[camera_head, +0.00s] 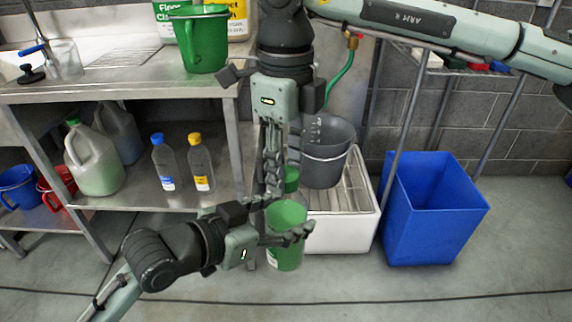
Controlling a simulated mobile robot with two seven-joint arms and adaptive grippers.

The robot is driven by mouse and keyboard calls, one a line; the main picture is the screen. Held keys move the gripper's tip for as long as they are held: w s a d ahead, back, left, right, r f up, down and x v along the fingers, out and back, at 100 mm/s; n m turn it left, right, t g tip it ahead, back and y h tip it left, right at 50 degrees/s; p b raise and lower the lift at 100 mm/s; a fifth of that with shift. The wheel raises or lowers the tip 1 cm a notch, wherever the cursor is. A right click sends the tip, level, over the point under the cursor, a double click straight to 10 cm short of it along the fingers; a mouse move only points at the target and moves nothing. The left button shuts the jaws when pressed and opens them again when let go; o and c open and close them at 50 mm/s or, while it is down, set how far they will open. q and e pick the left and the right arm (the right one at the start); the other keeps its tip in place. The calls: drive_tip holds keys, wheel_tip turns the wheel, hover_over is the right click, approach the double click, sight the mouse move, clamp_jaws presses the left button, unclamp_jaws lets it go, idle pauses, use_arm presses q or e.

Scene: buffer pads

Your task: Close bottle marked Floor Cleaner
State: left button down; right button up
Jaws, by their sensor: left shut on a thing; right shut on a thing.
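A green bottle (287,256) hangs upright in front of the white sink, with part of a white label low on its left side. I cannot read this label. My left gripper (290,236) comes in from the left and is shut around the bottle's upper body. My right gripper (277,178) points down from above and is shut on a green cap (292,174) over the bottle. The fingers hide much of the bottle's neck, so I cannot tell whether the cap touches it.
A grey bucket (325,158) stands in the white sink (342,229) behind the grippers. A blue bin (428,215) stands to the right. A steel bench (190,88) at left carries a green jug (205,42); bottles stand on its lower shelf. The front floor is clear.

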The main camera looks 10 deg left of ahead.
drive_tip(key=o, duration=1.4)
wheel_tip(320, 180, up, 12)
drive_tip(key=shift+r, duration=0.1)
